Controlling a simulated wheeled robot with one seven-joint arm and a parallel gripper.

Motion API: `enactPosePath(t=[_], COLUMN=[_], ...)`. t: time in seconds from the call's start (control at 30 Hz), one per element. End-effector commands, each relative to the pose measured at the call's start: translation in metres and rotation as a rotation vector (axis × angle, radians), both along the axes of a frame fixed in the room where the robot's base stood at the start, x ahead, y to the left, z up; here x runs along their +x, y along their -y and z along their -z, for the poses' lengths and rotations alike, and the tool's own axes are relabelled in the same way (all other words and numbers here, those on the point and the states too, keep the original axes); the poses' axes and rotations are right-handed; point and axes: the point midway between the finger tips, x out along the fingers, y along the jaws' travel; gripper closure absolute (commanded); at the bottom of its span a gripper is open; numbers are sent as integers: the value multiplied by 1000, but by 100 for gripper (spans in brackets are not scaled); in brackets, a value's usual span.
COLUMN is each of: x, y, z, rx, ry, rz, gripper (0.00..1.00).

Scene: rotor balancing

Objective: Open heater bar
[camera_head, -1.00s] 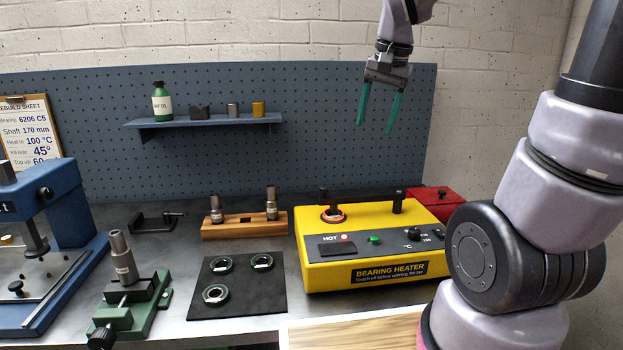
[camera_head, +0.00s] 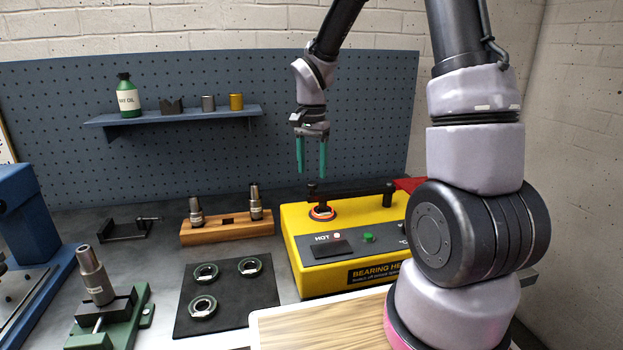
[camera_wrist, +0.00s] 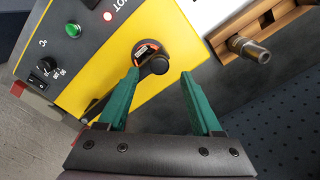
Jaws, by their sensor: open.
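The yellow bearing heater (camera_head: 300,235) stands on the bench; it also shows in the wrist view (camera_wrist: 100,65). Its dark heater bar (camera_head: 352,191) lies across the top, with an upright knob (camera_head: 312,189) at the left end. An orange-lit ring (camera_head: 322,213) sits below that end. In the wrist view the round knob (camera_wrist: 156,65) appears between and beyond my fingertips, beside the ring (camera_wrist: 146,50). My gripper (camera_head: 311,172) is open and empty, teal fingers pointing down above the knob end. In the wrist view my gripper (camera_wrist: 160,75) does not appear to touch the knob.
A wooden block (camera_head: 228,234) with two metal pieces stands left of the heater. A black mat (camera_head: 235,305) with three bearing rings lies in front. A wall shelf (camera_head: 180,116) is behind. A red box (camera_head: 408,184) is partly hidden by my arm.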

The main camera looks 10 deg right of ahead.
Motion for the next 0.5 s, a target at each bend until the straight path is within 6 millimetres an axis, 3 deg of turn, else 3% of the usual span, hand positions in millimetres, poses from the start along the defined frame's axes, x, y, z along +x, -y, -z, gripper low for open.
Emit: enactPosePath(t=[0.2,0.5], x=[0,0], y=[0,0], z=[29,36], rx=[-1,0], ry=[-1,1], rz=[-1,0], gripper=[34,34])
